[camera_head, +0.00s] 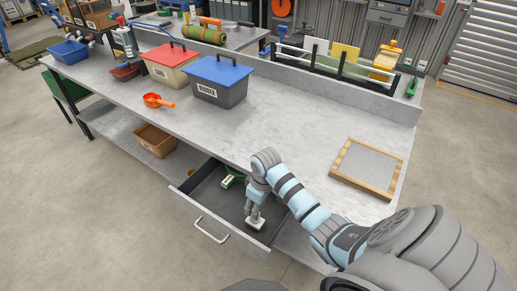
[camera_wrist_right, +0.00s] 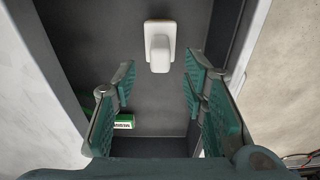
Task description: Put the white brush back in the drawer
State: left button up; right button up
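The white brush (camera_head: 254,223) lies in the open drawer (camera_head: 208,212), near its front right part. It also shows in the right wrist view (camera_wrist_right: 160,48), on the dark drawer floor just past my fingertips. My right gripper (camera_head: 255,207) reaches down into the drawer right above the brush. In the wrist view its fingers (camera_wrist_right: 159,78) are spread wide with empty space between them, and neither touches the brush. My left gripper is not in view.
A green item with a white label (camera_head: 229,182) lies further back in the drawer. The workbench (camera_head: 290,130) above holds a blue-lidded box (camera_head: 220,82), an orange scoop (camera_head: 157,101) and a wood-framed panel (camera_head: 366,168). A brown bin (camera_head: 154,140) stands on the lower shelf.

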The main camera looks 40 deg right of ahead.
notch_tip(320, 180, up, 6)
jog(key=p, duration=0.1)
jog(key=shift+s, duration=0.35)
jog(key=shift+d, duration=0.1)
jog(key=s+a+f+m+t+h, duration=0.1)
jog(key=s+a, duration=0.3)
jog(key=s, duration=0.6)
jog(key=s+a+f+m+t, duration=0.15)
jog(key=s+a, duration=0.25)
jog(key=s, duration=0.6)
notch_tip(320, 180, down, 18)
jog(key=s+d+g, duration=0.2)
jog(key=s+f, duration=1.2)
jog(key=s, duration=0.1)
jog(key=shift+s+f+g, duration=0.35)
